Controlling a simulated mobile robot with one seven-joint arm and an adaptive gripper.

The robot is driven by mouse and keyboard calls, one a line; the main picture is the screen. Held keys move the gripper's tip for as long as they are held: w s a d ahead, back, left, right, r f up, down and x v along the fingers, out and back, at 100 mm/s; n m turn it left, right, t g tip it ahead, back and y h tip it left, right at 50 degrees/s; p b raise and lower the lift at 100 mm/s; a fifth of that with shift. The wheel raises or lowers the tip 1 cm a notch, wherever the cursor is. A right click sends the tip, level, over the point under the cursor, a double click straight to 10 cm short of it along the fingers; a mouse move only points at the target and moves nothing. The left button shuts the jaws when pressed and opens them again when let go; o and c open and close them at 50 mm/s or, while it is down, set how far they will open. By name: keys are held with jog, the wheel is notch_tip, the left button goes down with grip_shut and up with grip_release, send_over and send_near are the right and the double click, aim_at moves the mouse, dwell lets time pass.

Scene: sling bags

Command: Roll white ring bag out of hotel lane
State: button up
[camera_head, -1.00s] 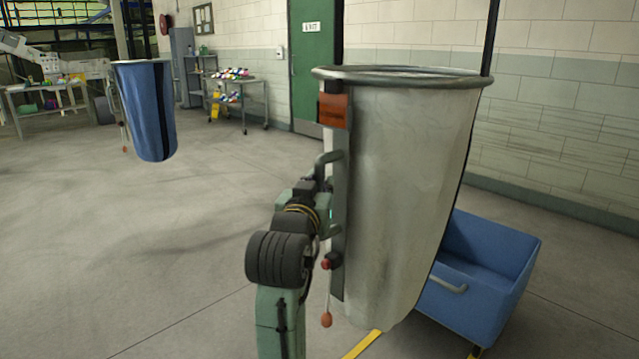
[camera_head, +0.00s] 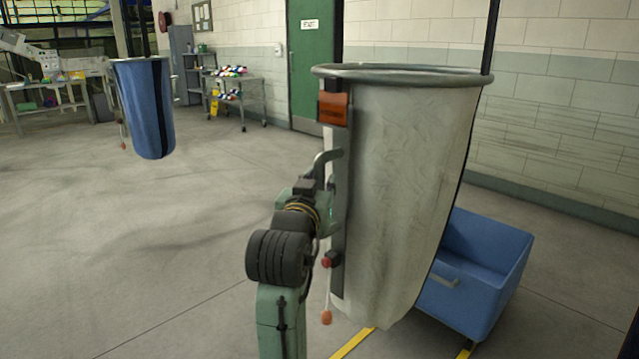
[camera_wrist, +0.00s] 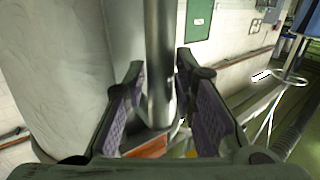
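The white ring bag (camera_head: 410,190) hangs upright at the centre right of the head view, with a metal rim and an orange tag. A grey handle (camera_head: 326,157) runs down its left side. My gripper (camera_head: 325,190) is at this handle. In the wrist view my gripper (camera_wrist: 158,95) has its purple-padded fingers on both sides of the metal handle bar (camera_wrist: 159,60), shut on it; the exact contact is hard to see. The white bag's cloth (camera_wrist: 55,70) fills the left of that view. Yellow lane lines (camera_head: 352,343) show on the floor under the bag.
A blue cart (camera_head: 475,285) stands close behind the bag at right, near the block wall. A blue bag (camera_head: 145,108) hangs far left. A shelf cart (camera_head: 236,95) stands by the green door (camera_head: 312,60). The floor at left is clear.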

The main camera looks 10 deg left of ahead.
jog(key=shift+o, duration=1.2)
jog(key=s, duration=0.7)
jog(key=shift+s+a, duration=0.3)
